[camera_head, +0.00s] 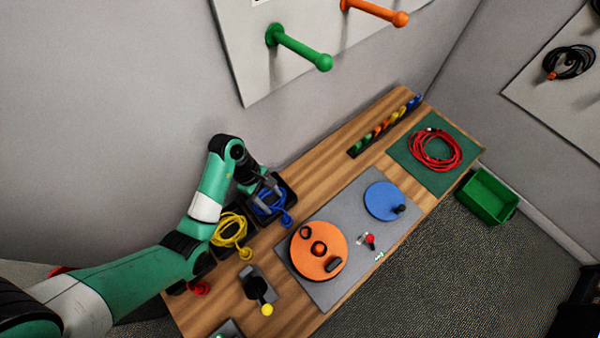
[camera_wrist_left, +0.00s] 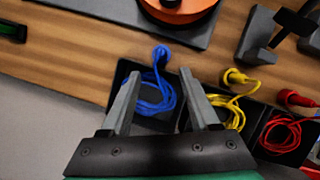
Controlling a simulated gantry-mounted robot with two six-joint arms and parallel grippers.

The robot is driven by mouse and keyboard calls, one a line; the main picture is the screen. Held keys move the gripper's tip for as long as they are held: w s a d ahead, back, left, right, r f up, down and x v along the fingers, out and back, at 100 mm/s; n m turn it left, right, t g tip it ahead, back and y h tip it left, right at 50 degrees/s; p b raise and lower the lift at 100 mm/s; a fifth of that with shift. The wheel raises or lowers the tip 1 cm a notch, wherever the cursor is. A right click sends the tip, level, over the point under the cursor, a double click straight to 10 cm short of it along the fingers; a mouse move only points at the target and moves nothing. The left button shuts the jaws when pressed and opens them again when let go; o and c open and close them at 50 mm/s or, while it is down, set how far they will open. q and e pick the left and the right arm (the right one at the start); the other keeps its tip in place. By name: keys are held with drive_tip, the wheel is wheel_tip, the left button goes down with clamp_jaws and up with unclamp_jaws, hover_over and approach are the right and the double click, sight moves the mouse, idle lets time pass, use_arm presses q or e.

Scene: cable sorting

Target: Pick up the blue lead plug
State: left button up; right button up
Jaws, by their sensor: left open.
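The blue lead (camera_head: 268,205) lies coiled in a black tray on the wooden bench, below my left gripper (camera_head: 262,187). Its blue plug (camera_head: 287,221) sits just outside the tray, on the bench side. In the left wrist view the blue plug (camera_wrist_left: 161,54) shows just beyond the fingertips, roughly centred between them. The blue cord (camera_wrist_left: 158,97) runs back from it between the fingers. My left gripper (camera_wrist_left: 161,74) is open and empty; whether a finger touches the cord I cannot tell. My right gripper is not in view.
A yellow lead (camera_head: 230,230) and a red lead (camera_wrist_left: 282,133) lie in neighbouring trays. A grey board with an orange disc (camera_head: 318,252) and a blue disc (camera_head: 383,201) lies close by. The wall is behind.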

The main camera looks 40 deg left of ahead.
sight(285, 216)
use_arm(q)
drive_tip(key=b+x, duration=0.2)
drive_tip(key=x, duration=0.4)
drive_tip(key=shift+d+f, duration=0.2)
drive_tip(key=shift+f, duration=0.1)
drive_tip(key=b+x, duration=0.2)
drive_tip(key=x, duration=0.3)
drive_tip(key=shift+d, duration=0.2)
clamp_jaws()
